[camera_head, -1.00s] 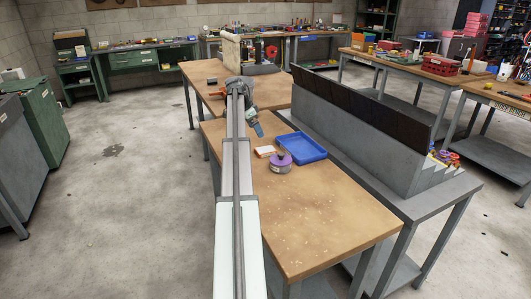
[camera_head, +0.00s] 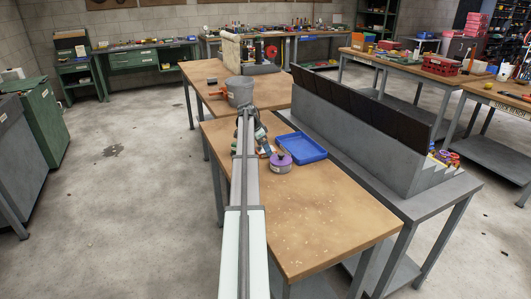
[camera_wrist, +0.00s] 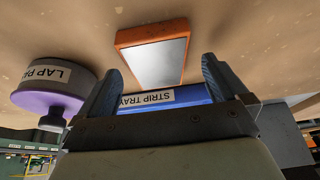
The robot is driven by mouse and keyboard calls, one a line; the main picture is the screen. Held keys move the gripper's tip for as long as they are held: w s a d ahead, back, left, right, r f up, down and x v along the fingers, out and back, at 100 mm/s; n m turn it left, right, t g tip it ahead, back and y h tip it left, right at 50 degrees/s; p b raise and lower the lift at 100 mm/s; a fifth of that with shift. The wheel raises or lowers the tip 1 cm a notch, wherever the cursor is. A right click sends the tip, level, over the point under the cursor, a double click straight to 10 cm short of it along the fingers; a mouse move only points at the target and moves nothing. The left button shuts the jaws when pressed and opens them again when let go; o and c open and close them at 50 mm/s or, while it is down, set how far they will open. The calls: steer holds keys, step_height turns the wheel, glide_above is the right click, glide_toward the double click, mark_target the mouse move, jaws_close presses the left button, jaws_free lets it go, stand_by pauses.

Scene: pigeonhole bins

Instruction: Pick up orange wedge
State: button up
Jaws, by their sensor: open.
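The orange wedge (camera_wrist: 152,51) lies on the tan bench in the wrist view, orange at its edges with a pale grey face. In the camera_head view the orange wedge (camera_head: 267,151) is partly hidden behind my arm and gripper. My gripper (camera_wrist: 160,66) is open in the wrist view, its two dark fingers spread with nothing held. The wedge is just ahead of the fingertips, lined up with the gap between them. I cannot tell the exact remaining distance.
A purple-and-grey container labelled "LAP PA…" (camera_wrist: 58,88) stands close beside one finger; it also shows in the camera_head view (camera_head: 280,163). A blue strip tray (camera_head: 302,148) lies close by. A grey pigeonhole rack (camera_head: 350,125) stands at the right. The bench front is clear.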

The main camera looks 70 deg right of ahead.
steer(key=shift+s+d+f, duration=0.15)
steer(key=shift+s+f, duration=0.05)
steer(key=shift+f, duration=0.4)
steer(key=shift+f, duration=0.1)
steer(key=c, duration=1.6)
